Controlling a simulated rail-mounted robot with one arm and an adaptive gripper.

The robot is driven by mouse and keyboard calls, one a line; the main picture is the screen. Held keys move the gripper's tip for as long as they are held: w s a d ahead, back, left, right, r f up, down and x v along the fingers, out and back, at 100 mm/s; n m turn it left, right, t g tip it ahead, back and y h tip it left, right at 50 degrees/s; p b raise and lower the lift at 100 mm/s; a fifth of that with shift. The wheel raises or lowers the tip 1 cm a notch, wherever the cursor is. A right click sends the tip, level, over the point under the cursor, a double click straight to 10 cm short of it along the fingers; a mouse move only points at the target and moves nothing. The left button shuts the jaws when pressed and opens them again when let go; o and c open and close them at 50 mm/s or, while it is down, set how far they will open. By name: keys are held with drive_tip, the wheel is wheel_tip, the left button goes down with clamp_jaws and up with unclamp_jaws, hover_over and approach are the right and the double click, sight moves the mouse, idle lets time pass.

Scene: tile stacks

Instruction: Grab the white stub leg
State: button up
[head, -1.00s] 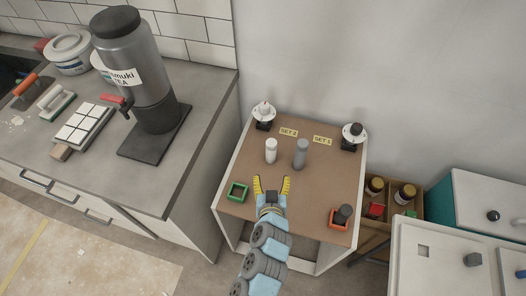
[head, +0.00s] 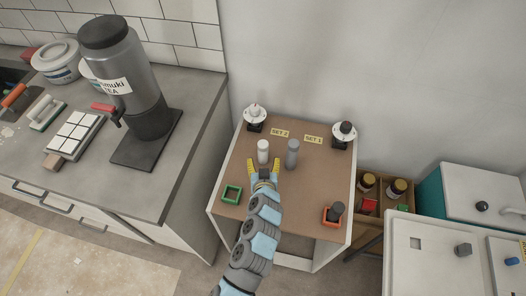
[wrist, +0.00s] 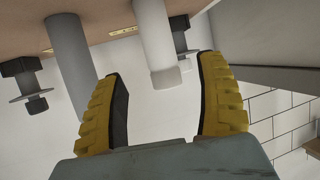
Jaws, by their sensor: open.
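The white stub leg (head: 263,150) stands upright on the brown table top (head: 240,174), left of a grey leg (head: 292,154). My gripper (head: 264,166) is open and low over the table, just on the near side of the white leg. In the wrist view, which looks upside down, the white leg (wrist: 153,40) hangs between the two yellow fingertips (wrist: 161,66) with space at each side. The grey leg (wrist: 72,58) shows left of it, partly behind the left finger. I cannot tell how deep the white leg sits between the fingers.
A green square frame (head: 232,194) and an orange one (head: 332,215) with a dark cylinder lie on the table. Two stands, one with a white top (head: 255,112) and one dark (head: 345,131), are at the back by the SET labels. A counter is at left.

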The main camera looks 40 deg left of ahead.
sight(263, 154)
drive_tip(key=shift+w+a, duration=0.3)
drive_tip(key=shift+w, duration=0.05)
drive_tip(key=shift+w+a+f, duration=0.35)
drive_tip(key=shift+a+f, duration=0.05)
drive_tip(key=shift+a, duration=0.05)
drive_tip(key=shift+w, duration=0.1)
drive_tip(key=shift+p+x, duration=0.65)
drive_tip(key=shift+x, duration=1.9)
drive_tip(key=shift+f, duration=0.15)
drive_tip(key=c, duration=1.3)
